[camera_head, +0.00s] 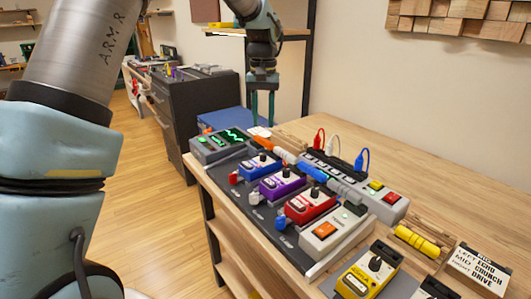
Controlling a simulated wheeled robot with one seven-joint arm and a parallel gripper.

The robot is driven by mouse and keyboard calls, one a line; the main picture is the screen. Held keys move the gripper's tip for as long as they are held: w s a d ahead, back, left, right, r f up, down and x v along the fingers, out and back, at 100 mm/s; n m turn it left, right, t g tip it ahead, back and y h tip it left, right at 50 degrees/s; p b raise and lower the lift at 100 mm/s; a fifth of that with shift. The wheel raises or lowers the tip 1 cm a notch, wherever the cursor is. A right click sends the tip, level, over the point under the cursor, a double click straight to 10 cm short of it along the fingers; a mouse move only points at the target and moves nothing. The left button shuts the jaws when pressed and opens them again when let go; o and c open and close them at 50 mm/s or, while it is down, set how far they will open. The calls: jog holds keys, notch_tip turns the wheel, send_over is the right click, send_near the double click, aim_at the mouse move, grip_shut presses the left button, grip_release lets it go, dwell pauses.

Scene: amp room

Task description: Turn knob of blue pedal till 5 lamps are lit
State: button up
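The blue pedal (258,170) sits in the row on the dark board, at the far end of the coloured pedals. Its small dark knob (262,156) stands on its top face. My gripper (262,120) points down above and beyond the blue pedal, apart from it. Its two thin teal fingers are spread, with nothing between them. A grey unit with green displays (222,142) stands at the far end of the board. The picture is too small to tell which lamps are lit.
Purple (282,185) and red (310,206) pedals follow the blue one. A grey strip (395,203) with coloured plugs and buttons lies behind. The table's back right is clear.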

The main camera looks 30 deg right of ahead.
aim_at(263, 154)
notch_tip(263, 154, down, 10)
jog(key=shift+f+p, duration=0.25)
jog(key=shift+p, duration=0.65)
jog(key=shift+c, duration=0.3)
grip_shut()
